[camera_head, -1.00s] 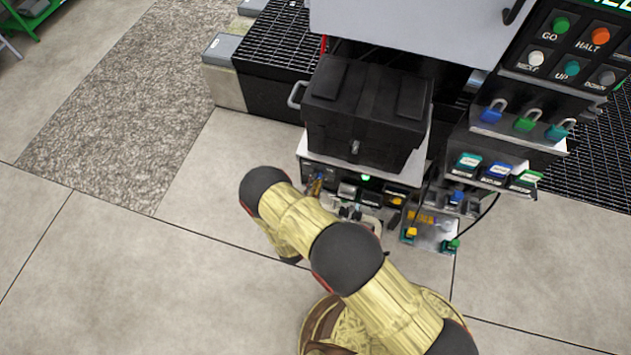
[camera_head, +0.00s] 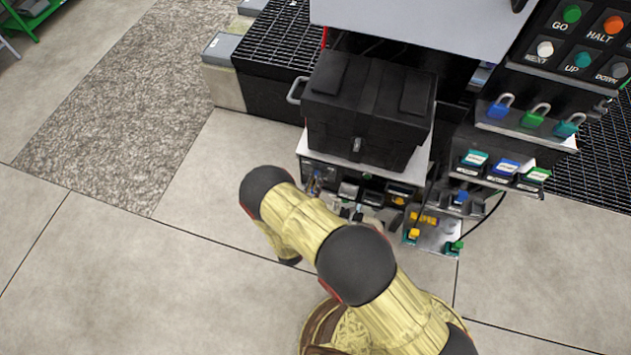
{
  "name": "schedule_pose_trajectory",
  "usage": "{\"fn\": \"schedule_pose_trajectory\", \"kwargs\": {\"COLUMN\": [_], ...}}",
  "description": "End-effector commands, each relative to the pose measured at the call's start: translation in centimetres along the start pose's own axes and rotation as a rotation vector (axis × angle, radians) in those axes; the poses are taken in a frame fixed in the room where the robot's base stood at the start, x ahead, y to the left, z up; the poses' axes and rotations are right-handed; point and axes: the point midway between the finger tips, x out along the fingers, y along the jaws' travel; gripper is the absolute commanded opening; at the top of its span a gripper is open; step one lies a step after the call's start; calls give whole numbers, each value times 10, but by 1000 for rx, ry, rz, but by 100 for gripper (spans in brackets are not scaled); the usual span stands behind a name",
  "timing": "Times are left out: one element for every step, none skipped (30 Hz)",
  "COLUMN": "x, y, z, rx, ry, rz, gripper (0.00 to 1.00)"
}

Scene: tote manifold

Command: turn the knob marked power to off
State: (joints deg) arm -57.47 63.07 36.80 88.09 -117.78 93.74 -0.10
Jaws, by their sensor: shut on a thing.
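A low control panel (camera_head: 333,168) sits under a black tote, with a small green light (camera_head: 367,177) and several small controls along its front. The lettering is too small to read, so I cannot tell which knob is marked power. My gripper (camera_head: 357,211) is at the panel's front edge, mostly hidden behind my yellow and black arm. It is shut on what seems to be a small knob there. The knob itself is hidden, and so is the way it points.
The black lidded tote (camera_head: 366,110) stands right above the panel. Padlocks (camera_head: 533,116) and labelled blocks (camera_head: 503,167) sit on shelves to the right. A lower plate (camera_head: 432,238) with coloured fittings and a hanging cable is close right of my gripper. Floor at left is clear.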

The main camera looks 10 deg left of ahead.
Motion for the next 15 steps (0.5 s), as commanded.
{"fn": "schedule_pose_trajectory", "kwargs": {"x": [0, 0, -1, 0, 0, 0, 0, 0, 0, 0, 0, 0, -1, -1, -1], "y": [0, 0, 0, 0, 0, 1, 1, 1, 1, 1, 1, 1, 1, 1, 1], "z": [-2, -2, -2, -2, -2, -2, -2, -2, -2, -2, -2, -2, -2, -2, -2], "rx": [-45, -73, -112, -140, -168, -206, -234, -261, -297, -323, -348, -381, -405, -429, -458], "ry": [2, 2, 2, 2, 2, 2, 2, 2, 2, 2, 2, 2, 2, 2, 2], "rz": [1, 1, 1, 1, 1, 2, 2, 2, 2, 2, 2, 2, 2, 2, 2], "gripper": [0, 0, 0, 0, 0, 0, 0, 0, 0, 0, 0, 0, 0, 0, 0]}}
